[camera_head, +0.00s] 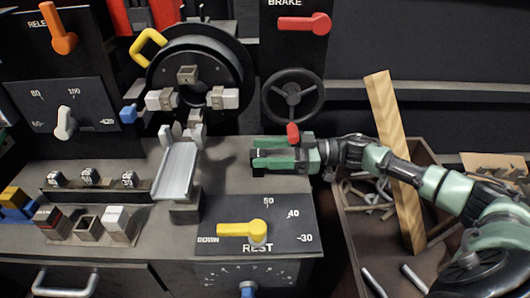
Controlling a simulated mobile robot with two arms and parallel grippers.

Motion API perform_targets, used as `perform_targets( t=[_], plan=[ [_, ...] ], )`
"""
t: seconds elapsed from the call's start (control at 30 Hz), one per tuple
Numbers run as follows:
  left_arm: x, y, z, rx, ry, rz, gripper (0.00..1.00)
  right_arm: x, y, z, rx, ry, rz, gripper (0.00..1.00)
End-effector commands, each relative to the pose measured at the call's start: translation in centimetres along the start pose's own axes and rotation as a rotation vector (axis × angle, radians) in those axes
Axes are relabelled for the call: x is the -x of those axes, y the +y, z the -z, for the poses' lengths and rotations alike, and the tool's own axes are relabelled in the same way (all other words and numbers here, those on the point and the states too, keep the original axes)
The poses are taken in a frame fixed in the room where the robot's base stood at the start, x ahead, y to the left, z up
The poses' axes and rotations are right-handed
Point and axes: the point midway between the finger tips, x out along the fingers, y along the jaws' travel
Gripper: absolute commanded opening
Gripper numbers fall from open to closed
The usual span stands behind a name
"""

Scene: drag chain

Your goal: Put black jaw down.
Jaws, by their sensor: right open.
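My right gripper (262,155) reaches in from the right over the grey bench top (232,178). Its green fingers point left and are apart. I cannot make out a jaw between them; the gap is dark. I cannot clearly single out a black jaw. The round black chuck (228,68) at the back carries several pale grey jaws (222,98) and a darker grey one (187,75) at its top. A jaw holder (121,240) at the front left bears block-like pieces, one of them dark (88,229). My left gripper is not in view.
A silver channel (176,172) stands left of my right gripper. A yellow lever (240,230) sits on the REST panel in front. A black handwheel (293,96) and a red-tipped knob (293,131) are behind. A bin (350,240) with a wooden plank (396,150) is at right.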

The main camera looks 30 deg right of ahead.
Motion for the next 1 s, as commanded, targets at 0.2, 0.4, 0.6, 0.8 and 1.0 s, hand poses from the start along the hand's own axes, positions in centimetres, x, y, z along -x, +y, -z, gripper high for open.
perform_targets(
  t=[0.2, 0.4, 0.6, 0.8, 1.0],
  plan=[
    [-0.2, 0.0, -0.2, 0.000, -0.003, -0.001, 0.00, 3.4, 0.1, -0.1, -0.001, -0.005, -0.003, 0.54],
    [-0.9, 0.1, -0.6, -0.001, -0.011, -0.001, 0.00, 7.8, 0.1, -0.1, -0.001, -0.005, -0.004, 0.54],
    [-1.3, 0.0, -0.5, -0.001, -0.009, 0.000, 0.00, 10.9, 0.1, 0.0, 0.000, -0.003, -0.003, 0.54],
    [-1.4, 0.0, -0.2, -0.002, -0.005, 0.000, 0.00, 12.0, 0.1, 0.0, 0.000, 0.000, -0.001, 0.54],
    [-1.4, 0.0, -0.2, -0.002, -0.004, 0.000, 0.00, 12.0, 0.1, 0.0, 0.001, 0.001, 0.000, 0.54]
  ],
)
